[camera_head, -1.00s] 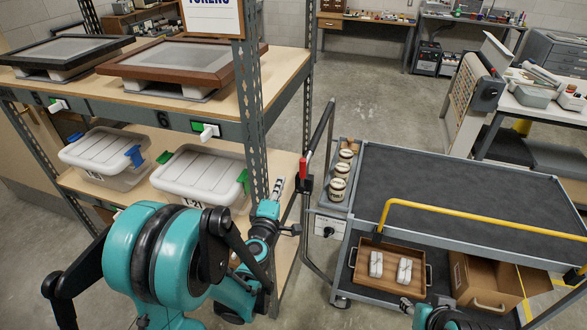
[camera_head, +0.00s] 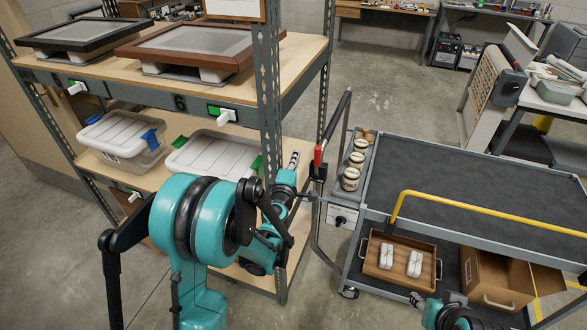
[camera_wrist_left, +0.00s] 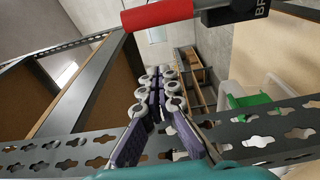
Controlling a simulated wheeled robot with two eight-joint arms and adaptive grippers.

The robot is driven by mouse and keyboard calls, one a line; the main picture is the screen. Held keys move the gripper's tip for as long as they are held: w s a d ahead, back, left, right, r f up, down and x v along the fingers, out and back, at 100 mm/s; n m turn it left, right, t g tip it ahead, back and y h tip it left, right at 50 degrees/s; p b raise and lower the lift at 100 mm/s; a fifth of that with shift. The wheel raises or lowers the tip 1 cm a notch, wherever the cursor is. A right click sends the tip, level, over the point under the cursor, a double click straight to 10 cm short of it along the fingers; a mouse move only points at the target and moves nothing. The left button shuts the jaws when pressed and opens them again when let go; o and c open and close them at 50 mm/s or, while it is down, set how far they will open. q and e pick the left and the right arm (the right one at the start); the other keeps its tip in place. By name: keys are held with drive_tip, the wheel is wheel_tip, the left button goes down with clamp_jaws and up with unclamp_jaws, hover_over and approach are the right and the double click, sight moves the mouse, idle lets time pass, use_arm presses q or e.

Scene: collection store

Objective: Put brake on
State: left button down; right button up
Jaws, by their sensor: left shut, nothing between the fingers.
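The brake lever has a red grip (camera_head: 318,157) and stands upright on the cart's dark handle frame, above a black block (camera_head: 318,173). In the left wrist view the red grip (camera_wrist_left: 158,13) lies across the top, beside the black block (camera_wrist_left: 235,11) with partly cut-off white letters. My left gripper (camera_head: 294,159) is shut and empty, just left of the red grip in the head view. Its closed fingers (camera_wrist_left: 157,88) point towards the grip, with no clear contact. My right gripper (camera_head: 417,298) is at the bottom, too small to tell its jaws.
The shelf's perforated post (camera_head: 269,95) stands close left of my left gripper. Lidded bins (camera_head: 215,155) sit on its lower shelf. A wooden tray (camera_head: 375,275) and cardboard box (camera_head: 490,270) are below.

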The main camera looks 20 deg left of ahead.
sight(317, 162)
use_arm(q)
drive_tip(key=d, duration=0.1)
drive_tip(key=w+d, duration=0.1)
drive_tip(key=d+b, duration=0.1)
drive_tip(key=shift+w+d, duration=0.3)
drive_tip(key=shift+w, duration=0.1)
drive_tip(key=shift+d, duration=0.1)
